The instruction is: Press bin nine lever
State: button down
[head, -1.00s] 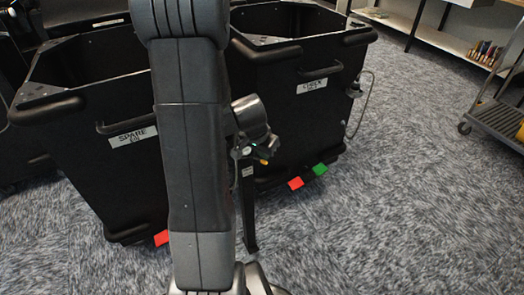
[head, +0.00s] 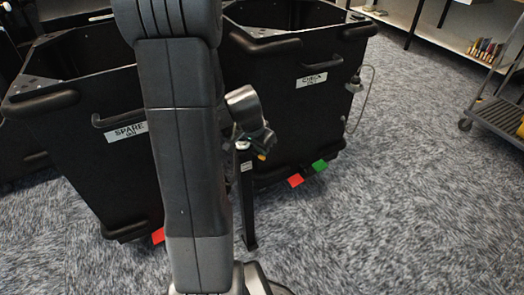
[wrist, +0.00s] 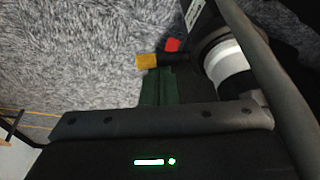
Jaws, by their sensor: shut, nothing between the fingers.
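A lever with a yellow end (wrist: 147,62) and a dark rod shows in the wrist view. In the head view its yellow tip (head: 262,157) is a small spot near the top of a slim black post (head: 249,215). The post carries a small white label, too small to read. My gripper (wrist: 157,74) is shut and empty, its dark green fingers close beside the yellow end. I cannot tell whether they touch it. In the head view my arm partly covers the area, and the gripper is small there.
A black spare bin (head: 75,170) stands left of the post and a black check bin (head: 290,125) behind it. A grey cart (head: 500,115) stands at right. Carpet at front right is clear.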

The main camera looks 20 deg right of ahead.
jog(key=m+b, duration=0.1)
jog(key=a+b, duration=0.1)
jog(key=b, duration=0.1)
jog(key=shift+s+f+m, duration=0.3)
jog(key=shift+f+m, duration=0.05)
jog(key=shift+m, duration=0.05)
jog(key=m+b, duration=0.1)
jog(key=a+m+g+b, duration=0.1)
jog(key=shift+s+a+r+m, duration=0.1)
jog(key=shift+s+a+m, duration=0.2)
jog(key=shift+m, duration=0.1)
jog(key=a+m, duration=0.1)
jog(key=a+m+g+b, duration=0.1)
jog(key=m, duration=0.1)
jog(key=a+m, duration=0.1)
jog(key=m, duration=0.1)
jog(key=shift+s+a+r+g+b, duration=0.1)
jog(key=shift+a+r+g+b, duration=0.15)
jog(key=shift+g+b, duration=0.15)
